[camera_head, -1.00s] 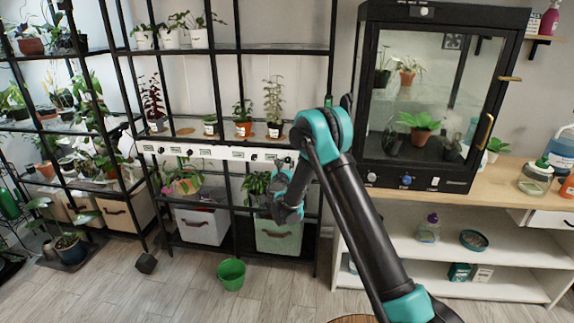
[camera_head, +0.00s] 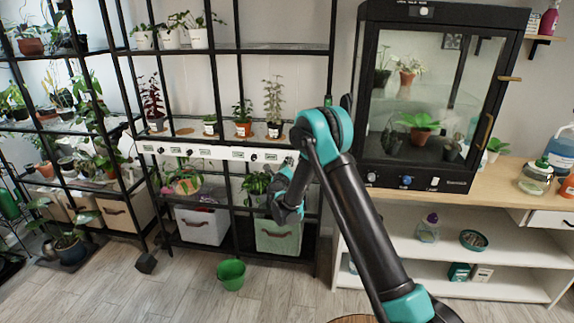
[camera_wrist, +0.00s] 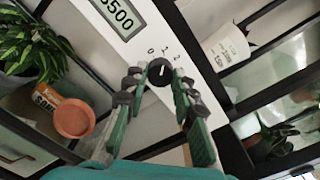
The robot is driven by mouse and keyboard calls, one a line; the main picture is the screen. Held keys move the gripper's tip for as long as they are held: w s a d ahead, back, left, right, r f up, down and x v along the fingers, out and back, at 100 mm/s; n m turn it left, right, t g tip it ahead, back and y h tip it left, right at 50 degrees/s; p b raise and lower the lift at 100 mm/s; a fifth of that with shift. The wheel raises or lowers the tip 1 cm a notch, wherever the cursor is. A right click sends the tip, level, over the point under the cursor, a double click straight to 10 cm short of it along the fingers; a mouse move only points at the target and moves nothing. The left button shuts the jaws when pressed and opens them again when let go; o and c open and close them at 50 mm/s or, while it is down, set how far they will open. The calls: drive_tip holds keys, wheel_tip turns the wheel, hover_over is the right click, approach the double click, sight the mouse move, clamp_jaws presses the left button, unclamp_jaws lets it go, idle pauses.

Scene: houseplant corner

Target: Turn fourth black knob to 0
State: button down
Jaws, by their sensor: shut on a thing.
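A black knob (camera_wrist: 160,70) sits on a white panel in the wrist view, with the printed marks 0, 1 and 2 around its upper side. Its white pointer line appears to lean toward the 1, away from the 0. My gripper (camera_wrist: 157,82) has its two green and grey fingers on either side of the knob and is shut on it. A display (camera_wrist: 118,14) reading "500" at its visible end is beside the knob. In the head view, the white panel (camera_head: 205,151) runs along the shelf with several dark knobs. My wrist hides its right end.
Potted plants (camera_head: 243,118) stand on the shelf above the panel. A green fabric bin (camera_head: 279,240) and a white bin (camera_head: 203,225) are below. A glass cabinet (camera_head: 440,100) stands to the right. A green bucket (camera_head: 231,274) is on the floor.

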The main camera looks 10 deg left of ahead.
drive_tip(key=shift+n, duration=3.8)
drive_tip(key=c, duration=1.2)
unclamp_jaws()
drive_tip(key=shift+s, duration=0.1)
drive_tip(key=s, duration=1.2)
drive_tip(key=shift+a, duration=0.25)
